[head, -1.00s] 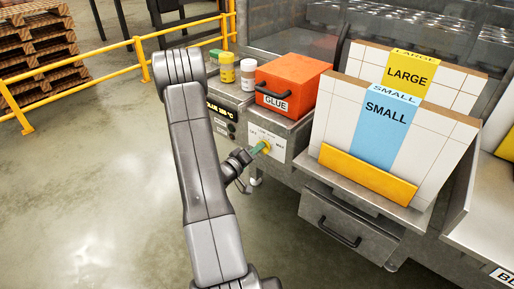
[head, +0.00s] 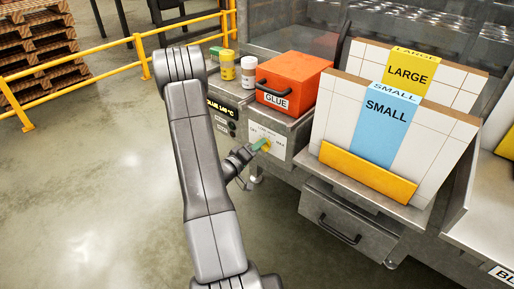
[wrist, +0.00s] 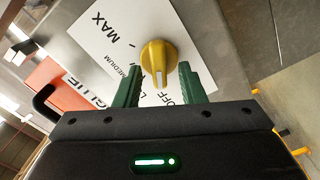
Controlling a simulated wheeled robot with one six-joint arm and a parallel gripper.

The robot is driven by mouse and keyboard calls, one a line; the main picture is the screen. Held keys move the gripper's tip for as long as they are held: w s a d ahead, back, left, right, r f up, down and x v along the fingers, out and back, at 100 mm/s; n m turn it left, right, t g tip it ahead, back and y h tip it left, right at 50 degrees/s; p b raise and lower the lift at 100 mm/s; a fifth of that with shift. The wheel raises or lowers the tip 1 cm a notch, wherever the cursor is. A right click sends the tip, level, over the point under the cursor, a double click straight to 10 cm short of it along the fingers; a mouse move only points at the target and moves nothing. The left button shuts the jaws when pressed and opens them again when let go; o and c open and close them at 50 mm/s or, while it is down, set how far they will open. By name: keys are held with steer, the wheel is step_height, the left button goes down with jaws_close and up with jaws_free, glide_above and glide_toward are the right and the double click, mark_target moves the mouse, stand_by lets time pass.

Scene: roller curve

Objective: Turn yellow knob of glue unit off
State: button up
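The yellow knob (wrist: 160,58) sits on a white dial plate (wrist: 202,50) marked MAX, MEDIUM and OFF. Its pale pointer mark faces the lower edge of the wrist view, between the MEDIUM and OFF words. In the head view, my gripper (head: 259,145) reaches the dial on the glue unit's front (head: 280,153), and the knob (head: 266,147) is partly hidden by the fingers. The dark display (head: 222,108) shows a glue temperature in small yellow text.
An orange glue box (head: 298,78) with a black handle stands on the unit. A yellow bottle (head: 227,70) and a white bottle (head: 248,72) stand left of it. SMALL and LARGE panels (head: 385,120) stand right. A yellow railing (head: 100,53) runs behind; the floor at left is clear.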

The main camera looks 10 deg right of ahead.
steer(key=v, duration=1.3)
steer(key=shift+s+a+b, duration=0.25)
steer(key=shift+a+b, duration=0.05)
steer(key=shift+b, duration=0.1)
steer(key=x, duration=1.4)
steer(key=shift+p, duration=0.4)
steer(key=shift+a, duration=0.1)
